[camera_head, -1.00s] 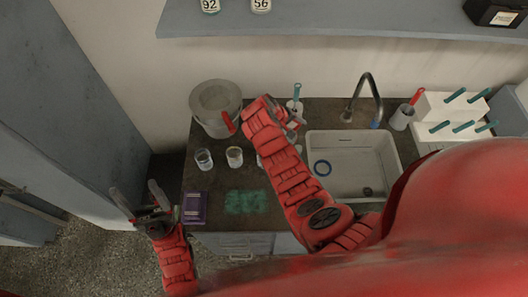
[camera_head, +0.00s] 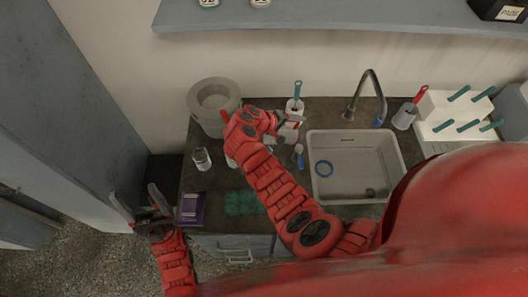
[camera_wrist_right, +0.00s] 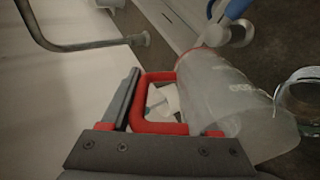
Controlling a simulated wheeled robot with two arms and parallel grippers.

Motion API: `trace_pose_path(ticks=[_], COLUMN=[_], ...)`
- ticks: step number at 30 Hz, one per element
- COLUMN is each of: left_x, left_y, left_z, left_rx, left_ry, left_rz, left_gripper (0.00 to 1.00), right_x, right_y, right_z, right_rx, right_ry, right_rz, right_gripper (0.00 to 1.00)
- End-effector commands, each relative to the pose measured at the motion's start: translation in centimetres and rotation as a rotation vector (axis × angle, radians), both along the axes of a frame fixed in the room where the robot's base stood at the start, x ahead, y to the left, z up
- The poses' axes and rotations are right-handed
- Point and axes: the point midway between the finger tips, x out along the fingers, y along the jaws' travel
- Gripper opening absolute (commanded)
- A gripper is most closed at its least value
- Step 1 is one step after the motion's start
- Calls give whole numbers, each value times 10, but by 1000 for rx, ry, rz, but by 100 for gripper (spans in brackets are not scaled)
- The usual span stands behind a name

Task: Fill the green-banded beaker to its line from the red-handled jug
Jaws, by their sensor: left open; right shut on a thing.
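My right gripper (camera_head: 280,124) is shut on the red handle of a translucent jug (camera_head: 289,132). In the right wrist view the jug (camera_wrist_right: 228,100) fills the middle right, its red handle (camera_wrist_right: 160,77) between the fingers. A clear glass vessel (camera_wrist_right: 303,96) stands close beside the jug there, partly cut off by the frame. In the head view one beaker (camera_head: 202,159) stands at the counter's left, and another (camera_head: 231,160) is partly hidden by my right arm. I cannot make out a green band or fill line. My left gripper (camera_head: 134,192) is open and empty, left of the counter.
A grey round pot (camera_head: 213,97) stands at the back left. A purple packet (camera_head: 191,210) and green mat (camera_head: 245,204) lie at the front. The sink (camera_head: 340,187) with its curved tap (camera_head: 373,75) is right. A holder with a teal-handled brush (camera_head: 298,91) stands behind my gripper.

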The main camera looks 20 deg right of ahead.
Motion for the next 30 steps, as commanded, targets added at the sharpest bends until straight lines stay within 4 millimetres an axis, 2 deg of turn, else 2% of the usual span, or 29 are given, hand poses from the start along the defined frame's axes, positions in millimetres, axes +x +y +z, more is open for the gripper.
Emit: trace_pose_path(ticks=[30], left_x=[0], left_y=[0], left_z=[-8], left_rx=[0], left_ry=[0], left_rz=[0], left_gripper=[72], right_x=[0], right_y=[2], right_z=[0], right_rx=[-50], right_ry=[-9], right_rz=[0], right_gripper=[0])
